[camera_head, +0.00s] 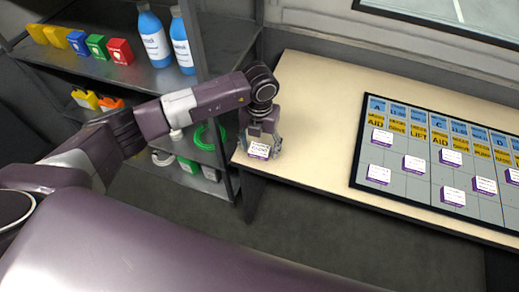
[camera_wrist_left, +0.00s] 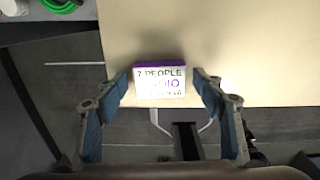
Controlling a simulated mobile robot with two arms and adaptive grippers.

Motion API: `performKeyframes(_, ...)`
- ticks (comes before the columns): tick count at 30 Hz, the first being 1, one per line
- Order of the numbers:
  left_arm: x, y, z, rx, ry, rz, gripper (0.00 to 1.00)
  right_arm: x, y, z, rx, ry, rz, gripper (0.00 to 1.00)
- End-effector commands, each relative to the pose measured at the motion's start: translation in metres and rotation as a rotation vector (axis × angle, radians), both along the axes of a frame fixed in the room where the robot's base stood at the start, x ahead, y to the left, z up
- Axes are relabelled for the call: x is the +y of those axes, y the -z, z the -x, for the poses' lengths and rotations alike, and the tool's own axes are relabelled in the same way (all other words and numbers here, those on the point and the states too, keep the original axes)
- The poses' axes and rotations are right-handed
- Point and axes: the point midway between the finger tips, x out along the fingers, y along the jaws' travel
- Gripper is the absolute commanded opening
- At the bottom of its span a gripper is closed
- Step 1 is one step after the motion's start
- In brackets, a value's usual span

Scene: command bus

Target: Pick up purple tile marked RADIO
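A white-topped tile with purple sides (camera_head: 258,150) lies at the near left corner of the desk. In the left wrist view the left gripper's fingers (camera_wrist_left: 161,76) are apart, one on each side of the tile, with a small gap showing on both sides. My right gripper is not in view.
The desk (camera_head: 310,110) is bare between the tile and a board (camera_head: 400,192) holding several similar tiles. A metal shelf (camera_head: 110,70) with bottles and coloured boxes stands at the left. The desk's front edge is close to the tile.

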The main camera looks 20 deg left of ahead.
Motion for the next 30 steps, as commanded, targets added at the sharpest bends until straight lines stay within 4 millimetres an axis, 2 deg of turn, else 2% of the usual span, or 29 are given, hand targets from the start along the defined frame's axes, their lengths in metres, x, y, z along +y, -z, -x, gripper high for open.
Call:
performKeyframes(2,0.0,0.0,0.0,0.0,0.0,0.0,0.51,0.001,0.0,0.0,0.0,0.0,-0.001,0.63)
performKeyframes(10,0.0,0.0,0.0,0.0,0.0,0.0,0.21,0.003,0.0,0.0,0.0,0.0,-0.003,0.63)
performKeyframes(18,0.0,-0.002,0.0,-0.001,0.0,0.001,0.21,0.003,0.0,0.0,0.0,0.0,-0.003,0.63)
performKeyframes(23,0.0,-0.011,-0.001,-0.002,0.001,0.001,0.21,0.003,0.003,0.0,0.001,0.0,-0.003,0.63)
performKeyframes(26,0.0,-0.024,-0.001,-0.004,0.001,0.001,0.21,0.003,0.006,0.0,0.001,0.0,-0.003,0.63)
performKeyframes(30,0.0,-0.054,-0.002,-0.007,0.001,0.001,0.21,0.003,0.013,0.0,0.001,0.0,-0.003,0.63)
